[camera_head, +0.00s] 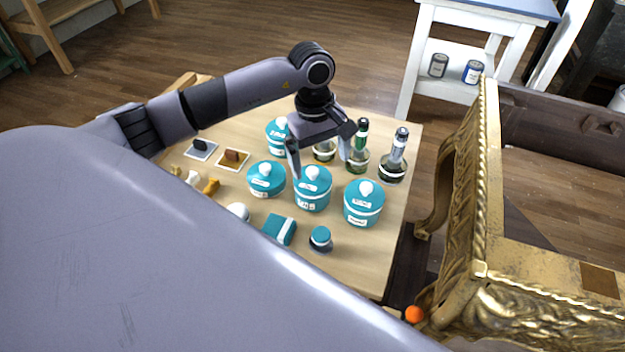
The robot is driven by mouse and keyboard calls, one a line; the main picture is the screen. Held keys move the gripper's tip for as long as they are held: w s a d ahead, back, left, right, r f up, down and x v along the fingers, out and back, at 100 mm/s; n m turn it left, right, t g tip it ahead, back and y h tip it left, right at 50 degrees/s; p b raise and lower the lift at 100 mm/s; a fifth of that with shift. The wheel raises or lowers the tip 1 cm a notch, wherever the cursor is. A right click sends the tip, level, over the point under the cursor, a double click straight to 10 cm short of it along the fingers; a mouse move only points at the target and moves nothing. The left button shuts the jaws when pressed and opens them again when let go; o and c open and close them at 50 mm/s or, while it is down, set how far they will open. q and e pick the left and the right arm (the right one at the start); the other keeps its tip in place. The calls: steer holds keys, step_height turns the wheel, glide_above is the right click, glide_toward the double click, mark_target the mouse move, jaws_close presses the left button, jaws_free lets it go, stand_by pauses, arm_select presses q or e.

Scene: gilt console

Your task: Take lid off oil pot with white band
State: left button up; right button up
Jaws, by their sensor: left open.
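Several teal pots with white knobs and pale labels stand on the wooden table: a middle pot (312,198), a right pot (363,212), a left pot (266,187) and a back pot (276,143). White bands show on them, but the label writing is too small to tell which is the oil pot. Lids are on the middle, right and left pots. My left gripper (321,167) is open, pointing down above the middle pot, its fingers around or just behind that pot's white knob (312,172); contact cannot be told. My right gripper is out of view.
A small teal jar (321,238) and a teal box (279,230) lie in front. A gilt console (470,200) is close on the right. The table (365,268) is bare at front right.

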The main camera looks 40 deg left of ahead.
mark_target(313, 170)
arm_select(q)
steer(key=shift+w+a+r+y, duration=0.15)
steer(key=shift+a+r+y, duration=0.1)
steer(key=shift+a, duration=0.3)
steer(key=shift+w+a+r+y, duration=0.1)
steer(key=shift+a+y, duration=0.15)
steer(key=shift+a, duration=0.25)
steer(key=shift+a+f, duration=0.1)
steer(key=shift+a, duration=0.25)
steer(key=f, duration=0.5)
steer(key=shift+d+f+p, duration=0.2)
steer(key=shift+d+p, duration=0.1)
steer(key=shift+d, duration=0.05)
steer(key=shift+w+f, duration=0.1)
steer(key=shift+f, duration=0.55)
steer(key=c, duration=0.8)
